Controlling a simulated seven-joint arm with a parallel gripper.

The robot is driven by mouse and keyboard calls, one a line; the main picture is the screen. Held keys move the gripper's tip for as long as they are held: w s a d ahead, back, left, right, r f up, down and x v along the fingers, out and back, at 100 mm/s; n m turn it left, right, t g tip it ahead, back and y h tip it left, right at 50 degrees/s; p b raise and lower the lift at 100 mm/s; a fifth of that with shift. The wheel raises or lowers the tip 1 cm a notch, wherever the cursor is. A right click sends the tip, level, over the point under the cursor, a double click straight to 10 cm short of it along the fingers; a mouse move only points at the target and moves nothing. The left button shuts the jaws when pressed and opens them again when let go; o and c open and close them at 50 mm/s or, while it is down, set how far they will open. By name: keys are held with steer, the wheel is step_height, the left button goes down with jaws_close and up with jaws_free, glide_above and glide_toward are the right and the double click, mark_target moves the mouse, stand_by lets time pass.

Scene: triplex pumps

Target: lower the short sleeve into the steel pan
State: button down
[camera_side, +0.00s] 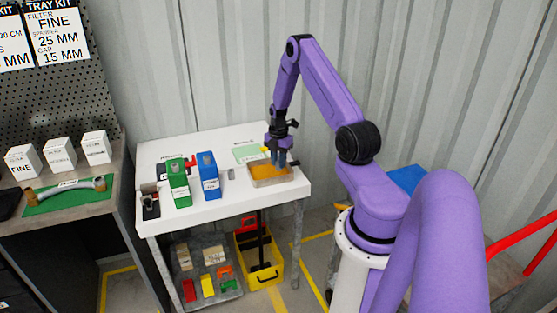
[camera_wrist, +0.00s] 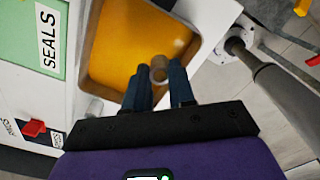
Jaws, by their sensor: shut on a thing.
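The steel pan (camera_side: 272,183) sits at the right end of the white table, with an orange-yellow inside. It also shows in the wrist view, with its rim (camera_wrist: 196,48) around the orange floor. My gripper (camera_side: 279,164) is over the pan, pointing down. In the wrist view its two blue fingers (camera_wrist: 159,75) are shut on a small brownish sleeve (camera_wrist: 159,66). The sleeve shows against the orange floor. I cannot tell whether it touches the floor. In the side view the fingers hide the sleeve.
A green block (camera_side: 178,184) and a blue block (camera_side: 208,176) stand left of the pan. A small grey cylinder (camera_side: 231,173) stands between the blue block and the pan. A green SEALS card (camera_wrist: 45,42) lies beside the pan. A grey post (camera_wrist: 262,72) is beyond the table edge.

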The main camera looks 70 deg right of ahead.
steer(key=shift+f, duration=2.05)
stand_by(1.2)
steer(key=c, duration=0.9)
jaws_free()
steer(key=shift+o, duration=0.2)
step_height(320, 180, up, 17)
steer(key=w+a+r+m, duration=0.1)
steer(key=a+r, duration=0.3)
steer(key=a, duration=1)
steer(key=a+r, duration=0.4)
steer(key=a, duration=1)
steer(key=s+a+r+m, duration=0.2)
steer(key=s+a+r, duration=0.1)
steer(key=s+a, duration=1)
steer(key=s, duration=0.9)
steer(key=shift+s+a+r+m, duration=0.25)
steer(key=shift+s+m, duration=0.1)
steer(key=shift+m, duration=0.05)
